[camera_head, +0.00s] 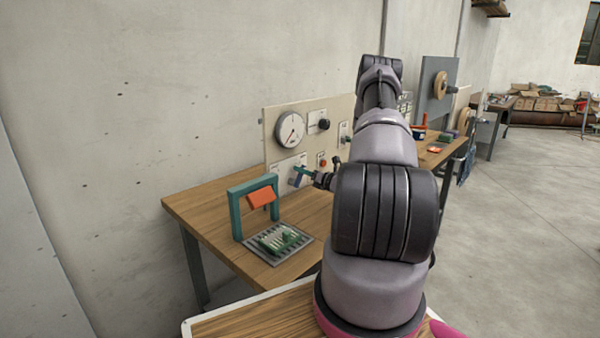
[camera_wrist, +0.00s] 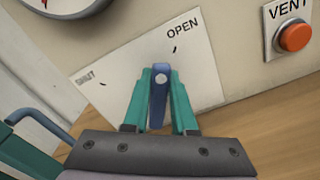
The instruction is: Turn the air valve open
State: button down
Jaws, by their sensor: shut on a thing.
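The air valve's blue lever (camera_wrist: 158,96) shows in the wrist view on a white plate (camera_wrist: 205,72) marked SHUT at left and OPEN at upper right. The lever stands nearly upright in the picture, with its pale pivot screw near its top end. My gripper (camera_wrist: 160,90) has its two teal fingers on either side of the lever, shut on it. In the head view, my gripper (camera_head: 302,172) is at the panel (camera_head: 345,110), and the lever (camera_head: 297,181) shows just below the fingers.
An orange VENT button (camera_wrist: 293,37) is right of the valve. A round gauge (camera_head: 290,130) is above it. A teal frame with an orange flap (camera_head: 262,197) and a slatted tray (camera_head: 300,252) stand in front on the wooden bench (camera_head: 190,205).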

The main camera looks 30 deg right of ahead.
jog(key=shift+d+f+m, duration=0.4)
jog(key=shift+f+m, duration=0.05)
jog(key=shift+m, duration=0.65)
jog(key=c, duration=0.7)
grip_release()
jog(key=shift+d, duration=0.1)
jog(key=shift+w, duration=0.1)
jog(key=v, duration=1)
jog(key=shift+s+d, duration=0.1)
jog(key=shift+s, duration=0.3)
jog(key=shift+r, duration=0.15)
